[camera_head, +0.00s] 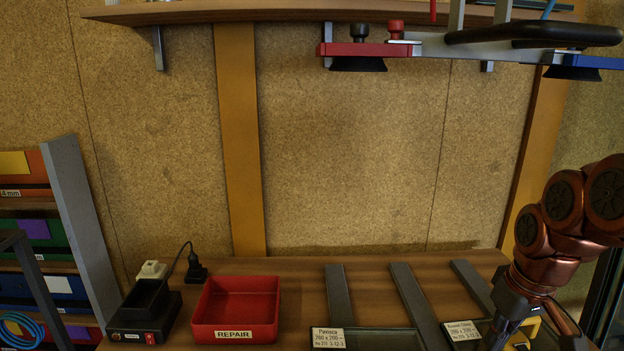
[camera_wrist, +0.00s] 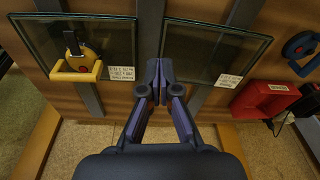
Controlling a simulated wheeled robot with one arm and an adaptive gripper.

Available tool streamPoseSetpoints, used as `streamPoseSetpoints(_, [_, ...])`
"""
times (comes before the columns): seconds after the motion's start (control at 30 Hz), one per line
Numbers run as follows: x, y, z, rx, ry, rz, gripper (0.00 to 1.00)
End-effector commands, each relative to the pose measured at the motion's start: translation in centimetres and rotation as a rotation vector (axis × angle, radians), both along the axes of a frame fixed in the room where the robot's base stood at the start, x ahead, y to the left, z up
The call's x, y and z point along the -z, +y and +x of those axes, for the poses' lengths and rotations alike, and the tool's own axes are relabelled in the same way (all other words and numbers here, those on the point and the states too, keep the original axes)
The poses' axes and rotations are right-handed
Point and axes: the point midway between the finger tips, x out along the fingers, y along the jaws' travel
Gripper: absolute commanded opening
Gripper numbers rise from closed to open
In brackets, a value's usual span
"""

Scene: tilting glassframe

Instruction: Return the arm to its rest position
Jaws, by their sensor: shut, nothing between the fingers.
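My arm (camera_head: 563,215), reddish-brown with dark joint caps, comes in from the right in the head view, bent down over the bench. My gripper (camera_wrist: 159,72) is in the middle of the wrist view, its two fingers together with nothing between them. It points over the bench, between two glass panes. One pane (camera_wrist: 125,38), with a white label, carries a yellow-handled suction lifter (camera_wrist: 78,64). The other pane (camera_wrist: 200,48) is bare apart from its label. In the head view the gripper's fingers are dark and hard to make out at the lower right.
A red REPAIR tray (camera_head: 236,310) and a black device (camera_head: 146,311) stand on the bench's left. Grey strips (camera_head: 341,297) lie under the panes. A shelf (camera_head: 200,12) and a lifting frame (camera_head: 430,44) hang above. A blue-handled tool (camera_wrist: 301,52) shows in the wrist view.

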Motion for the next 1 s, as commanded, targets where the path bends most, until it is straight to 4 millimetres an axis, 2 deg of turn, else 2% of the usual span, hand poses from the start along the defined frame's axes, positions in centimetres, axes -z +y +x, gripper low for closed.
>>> streamPoseSetpoints(0.03, [-0.5, 2.4, -1.2, -0.020, 0.029, -0.005, 0.00])
streamPoseSetpoints(0.2, [0.2, 8.7, -5.8, -0.023, 0.122, -0.013, 0.00])
streamPoseSetpoints(0.3, [0.9, 11.3, -9.1, -0.002, 0.174, -0.023, 0.00])
streamPoseSetpoints(0.4, [1.6, 13.0, -12.2, 0.033, 0.223, -0.033, 0.00])
streamPoseSetpoints(0.5, [2.3, 13.9, -14.8, 0.073, 0.258, -0.041, 0.00])
streamPoseSetpoints(0.63, [3.1, 14.4, -16.9, 0.112, 0.290, -0.048, 0.00])
streamPoseSetpoints(0.77, [3.4, 14.6, -17.6, 0.129, 0.298, -0.050, 0.00])
streamPoseSetpoints(1.0, [3.4, 14.6, -17.7, 0.130, 0.299, -0.049, 0.00])
